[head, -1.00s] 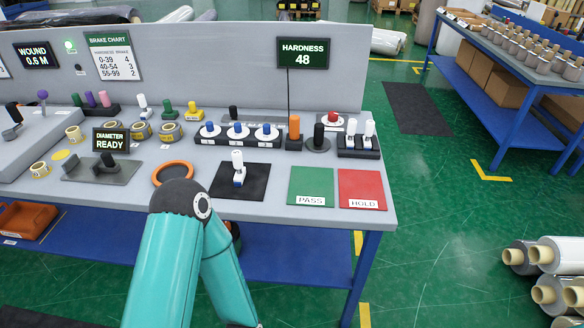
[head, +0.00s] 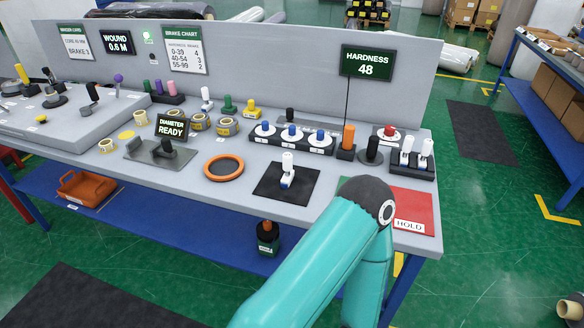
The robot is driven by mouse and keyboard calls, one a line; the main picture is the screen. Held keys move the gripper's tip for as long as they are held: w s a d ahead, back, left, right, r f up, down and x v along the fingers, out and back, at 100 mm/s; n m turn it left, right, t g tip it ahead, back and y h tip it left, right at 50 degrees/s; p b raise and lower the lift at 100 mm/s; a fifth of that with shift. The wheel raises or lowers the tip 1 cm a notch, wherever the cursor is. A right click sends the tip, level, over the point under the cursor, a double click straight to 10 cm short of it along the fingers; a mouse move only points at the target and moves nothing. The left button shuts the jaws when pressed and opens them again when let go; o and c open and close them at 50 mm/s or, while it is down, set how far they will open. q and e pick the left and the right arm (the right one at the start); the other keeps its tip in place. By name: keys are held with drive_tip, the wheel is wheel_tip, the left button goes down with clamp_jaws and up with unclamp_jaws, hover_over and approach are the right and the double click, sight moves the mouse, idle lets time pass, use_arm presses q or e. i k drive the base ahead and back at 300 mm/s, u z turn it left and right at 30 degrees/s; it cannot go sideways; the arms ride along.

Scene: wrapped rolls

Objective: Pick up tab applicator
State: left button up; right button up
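No object is labelled as the tab applicator, so I cannot tell for sure which it is. A small white and blue tool with a white handle (head: 287,172) stands upright on a black mat (head: 270,188) near the bench front. Two similar white-handled tools (head: 416,150) stand in a black holder (head: 398,166) at the right end of the bench. A teal link of my arm rises from the bottom and covers part of the bench front. Neither gripper shows in the head view.
An orange ring (head: 223,167), a diameter display (head: 172,128) and a row of blue-knobbed tools (head: 291,133) stand on the bench (head: 235,196). The red HOLD mat (head: 418,208) is partly hidden by my arm. Green floor (head: 480,225) is open to the right.

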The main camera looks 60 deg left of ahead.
sight(286, 181)
drive_tip(key=u, duration=0.2)
drive_tip(key=k, duration=1.1)
drive_tip(key=u, duration=0.8)
drive_tip(key=i, duration=1.05)
drive_tip(key=u, duration=0.05)
